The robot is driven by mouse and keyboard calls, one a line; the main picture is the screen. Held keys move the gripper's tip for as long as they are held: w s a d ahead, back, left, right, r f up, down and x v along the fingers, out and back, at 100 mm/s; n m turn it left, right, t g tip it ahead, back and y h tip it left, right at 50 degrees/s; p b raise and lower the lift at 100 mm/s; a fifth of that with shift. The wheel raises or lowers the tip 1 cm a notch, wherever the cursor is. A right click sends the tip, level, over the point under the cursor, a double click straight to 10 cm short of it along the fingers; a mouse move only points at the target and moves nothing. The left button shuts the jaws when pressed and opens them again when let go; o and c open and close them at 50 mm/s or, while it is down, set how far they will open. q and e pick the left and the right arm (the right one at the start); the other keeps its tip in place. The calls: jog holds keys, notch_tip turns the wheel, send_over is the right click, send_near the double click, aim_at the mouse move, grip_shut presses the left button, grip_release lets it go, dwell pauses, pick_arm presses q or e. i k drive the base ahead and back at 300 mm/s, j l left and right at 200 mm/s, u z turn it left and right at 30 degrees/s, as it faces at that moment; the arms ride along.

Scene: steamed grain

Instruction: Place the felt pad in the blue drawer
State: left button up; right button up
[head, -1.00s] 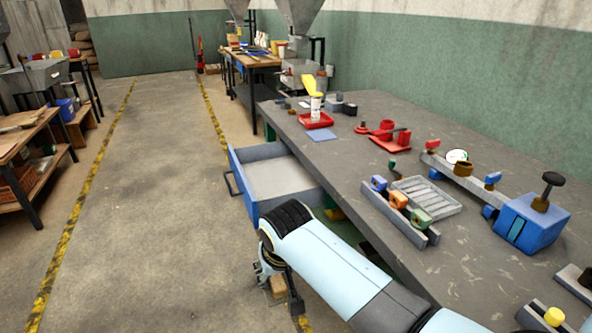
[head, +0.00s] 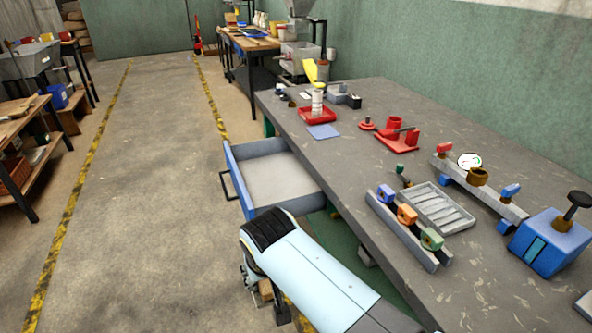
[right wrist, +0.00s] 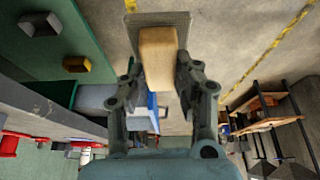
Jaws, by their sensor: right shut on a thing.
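The blue drawer (head: 236,182) stands pulled out from the bench's near side in the head view, its grey inside empty. It shows partly in the right wrist view (right wrist: 153,112). My right gripper (right wrist: 158,66) is shut on a tan wooden block with a flat grey plate at its far end, which I take as the felt pad (right wrist: 158,50). In the head view my right gripper (head: 265,294) hangs below and in front of the drawer, mostly hidden by my arm, with a bit of tan block between its fingers. My left gripper is not in view.
The grey bench (head: 345,170) carries a red tray (head: 317,115), a flat blue square (head: 323,131), a grey slotted tray (head: 437,207), a rail with coloured clamps (head: 407,228) and a blue box (head: 548,240). The floor left of the drawer is clear.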

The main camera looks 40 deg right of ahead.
aim_at(281, 181)
jog(key=i+l, duration=1.3)
jog(key=l, duration=0.2)
